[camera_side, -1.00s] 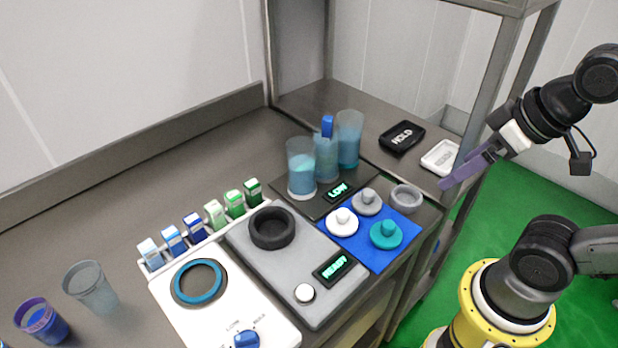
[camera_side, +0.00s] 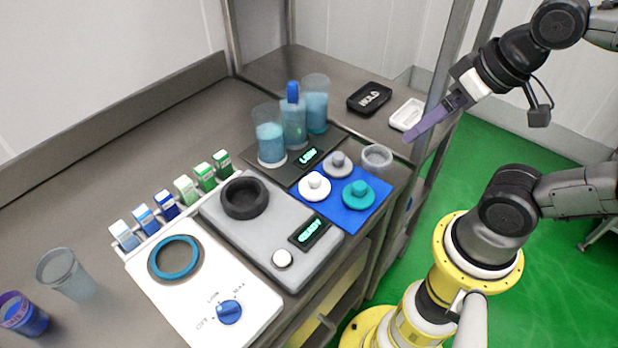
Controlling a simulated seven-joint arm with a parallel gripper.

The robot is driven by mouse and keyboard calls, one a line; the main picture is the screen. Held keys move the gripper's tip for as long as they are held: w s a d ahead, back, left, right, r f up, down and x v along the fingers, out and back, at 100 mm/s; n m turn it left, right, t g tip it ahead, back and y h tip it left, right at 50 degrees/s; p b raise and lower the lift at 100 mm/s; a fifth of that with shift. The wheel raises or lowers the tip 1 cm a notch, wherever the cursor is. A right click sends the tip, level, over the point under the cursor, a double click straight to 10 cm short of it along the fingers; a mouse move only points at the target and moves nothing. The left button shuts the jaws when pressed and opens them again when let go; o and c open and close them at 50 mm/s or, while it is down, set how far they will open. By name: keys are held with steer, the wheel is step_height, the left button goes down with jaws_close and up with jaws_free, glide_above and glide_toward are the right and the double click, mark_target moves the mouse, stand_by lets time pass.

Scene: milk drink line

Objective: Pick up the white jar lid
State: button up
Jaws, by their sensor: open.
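The white jar lid (camera_side: 315,188) lies on the blue mat (camera_side: 352,223), with its round knob facing up. A grey lid (camera_side: 338,166) lies behind it and a teal lid (camera_side: 358,195) lies to its right, both on the same mat. My gripper (camera_side: 410,138) is in the air to the right of the mat, near the table's right edge. Its purple fingers point down and left, are open and hold nothing. It is well apart from the white lid. The fingers overlap in this view, so the gap between them is hard to see.
A grey ring (camera_side: 377,157) sits behind the mat. Tall jars of blue liquid (camera_side: 270,140) stand on the dark plate behind the lids. A grey device with a black ring (camera_side: 245,198) is left of the mat. A shelf post (camera_side: 452,62) rises near my gripper.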

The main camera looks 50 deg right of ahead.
step_height(320, 180, up, 2)
steer(key=w+r+m, duration=0.1)
steer(key=w+m, duration=0.2)
steer(key=m, duration=0.3)
steer(key=m+g, duration=0.6)
steer(key=m, duration=0.4)
glide_above(315, 176)
step_height(315, 176, down, 9)
step_height(315, 176, down, 8)
steer(key=shift+s+d+f, duration=0.15)
steer(key=shift+a+f, duration=0.2)
steer(key=shift+f, duration=2.5)
steer(key=c, duration=1.3)
